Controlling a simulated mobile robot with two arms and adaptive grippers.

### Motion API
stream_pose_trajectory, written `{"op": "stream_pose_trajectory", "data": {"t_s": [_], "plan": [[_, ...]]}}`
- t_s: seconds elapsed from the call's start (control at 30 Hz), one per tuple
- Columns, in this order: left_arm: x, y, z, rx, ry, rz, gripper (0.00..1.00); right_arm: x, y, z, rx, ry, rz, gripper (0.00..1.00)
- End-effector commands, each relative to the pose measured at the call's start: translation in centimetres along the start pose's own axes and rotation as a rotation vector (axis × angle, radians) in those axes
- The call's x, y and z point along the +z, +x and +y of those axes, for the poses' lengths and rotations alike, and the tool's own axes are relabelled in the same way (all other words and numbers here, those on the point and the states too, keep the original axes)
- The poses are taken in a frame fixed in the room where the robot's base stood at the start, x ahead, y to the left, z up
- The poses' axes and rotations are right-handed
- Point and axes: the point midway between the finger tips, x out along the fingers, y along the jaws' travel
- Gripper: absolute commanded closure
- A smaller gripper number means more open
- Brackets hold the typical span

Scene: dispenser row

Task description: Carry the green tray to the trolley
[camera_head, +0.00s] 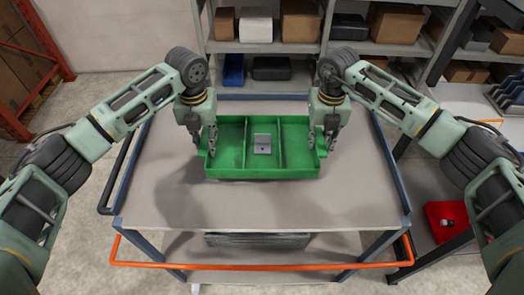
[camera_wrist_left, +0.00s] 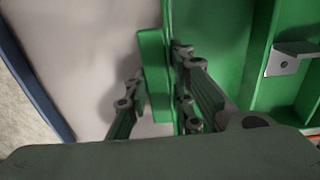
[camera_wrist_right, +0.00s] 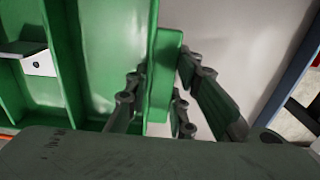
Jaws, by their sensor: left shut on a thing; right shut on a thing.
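The green tray (camera_head: 230,150) is level over the far part of the trolley top (camera_head: 270,208); I cannot tell whether it touches the surface. It has dividers, and a grey metal bracket (camera_head: 262,147) stands in its middle compartment. My left gripper (camera_head: 209,142) is shut on the tray's left end; in the left wrist view its fingers (camera_wrist_left: 156,85) lie either side of a green grip. My right gripper (camera_head: 321,138) is shut on the right end; in the right wrist view its fingers (camera_wrist_right: 160,85) straddle the green grip there.
The trolley has blue rails and an orange front bar (camera_head: 262,267), with a grey stack (camera_head: 257,240) on its lower level. Shelves with cardboard boxes (camera_head: 300,22) stand behind. A red bin (camera_head: 447,220) is at the right. The near part of the trolley top is bare.

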Motion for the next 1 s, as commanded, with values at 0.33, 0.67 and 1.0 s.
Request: {"op": "stream_pose_trajectory", "data": {"t_s": [0.33, 0.67, 1.0], "plan": [[0.0, 1.0, 0.4, 0.008, -0.004, 0.0, 1.0, 0.0, 1.0, -0.4, -0.008, 0.005, 0.0, 1.0], [0.1, 3.1, 0.4, 0.008, -0.004, 0.0, 1.0, 0.0, 3.1, -0.4, -0.008, 0.004, 0.0, 1.0], [0.1, 5.2, 0.4, 0.008, -0.005, 0.0, 1.0, 0.1, 5.2, -0.4, -0.008, 0.004, 0.0, 1.0]]}}
